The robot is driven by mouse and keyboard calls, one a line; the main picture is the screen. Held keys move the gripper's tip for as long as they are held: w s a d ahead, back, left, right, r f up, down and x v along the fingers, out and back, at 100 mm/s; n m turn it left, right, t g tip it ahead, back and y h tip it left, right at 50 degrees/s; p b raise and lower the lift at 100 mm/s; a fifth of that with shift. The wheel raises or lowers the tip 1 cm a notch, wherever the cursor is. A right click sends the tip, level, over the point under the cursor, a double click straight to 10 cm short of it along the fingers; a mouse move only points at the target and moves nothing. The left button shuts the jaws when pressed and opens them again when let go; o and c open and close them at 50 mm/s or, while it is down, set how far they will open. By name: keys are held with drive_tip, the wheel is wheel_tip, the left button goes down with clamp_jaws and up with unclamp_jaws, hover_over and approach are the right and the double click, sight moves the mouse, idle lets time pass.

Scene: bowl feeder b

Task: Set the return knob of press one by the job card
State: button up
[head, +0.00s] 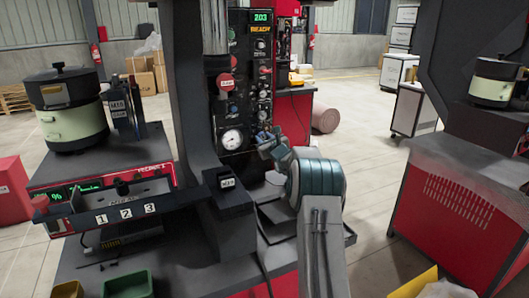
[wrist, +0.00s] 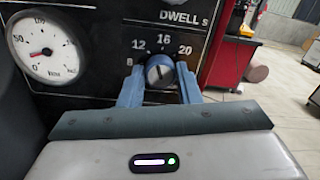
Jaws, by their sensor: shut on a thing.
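My gripper (head: 268,143) is at the lower right of the press's black control panel (head: 236,105). In the wrist view my gripper (wrist: 160,88) has its two blue fingers closed on either side of a dark round knob (wrist: 160,70). The scale numbers 8, 12, 16 and 20 show around this knob. A mark on its face stands roughly upright, but its exact reading is unclear. "DWELL s" is printed above the scale. The knob's own name is hidden, so I cannot tell whether it is the return knob. I cannot make out a job card.
A white-faced gauge (wrist: 45,45) is left of the knob. The panel display (head: 261,17) reads 203, with READY below. A red stop button (head: 226,82) is above the gauge.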

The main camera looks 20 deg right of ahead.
drive_tip(key=n+b, duration=0.1)
drive_tip(key=b, duration=0.2)
drive_tip(key=n+b, duration=0.2)
drive_tip(key=b, duration=0.2)
drive_tip(key=shift+f+n, duration=0.3)
drive_tip(key=shift+f, duration=0.1)
drive_tip(key=n+b, duration=0.3)
drive_tip(key=b, duration=0.3)
drive_tip(key=n+b, duration=0.3)
drive_tip(key=b, duration=0.1)
drive_tip(key=shift+r+n, duration=0.1)
drive_tip(key=shift+n, duration=0.3)
drive_tip(key=shift+r+n+y+b, duration=0.15)
drive_tip(key=shift+n+y+b, duration=0.15)
drive_tip(key=shift+n+b, duration=1.35)
drive_tip(key=shift+n, duration=0.25)
drive_tip(key=o, duration=1)
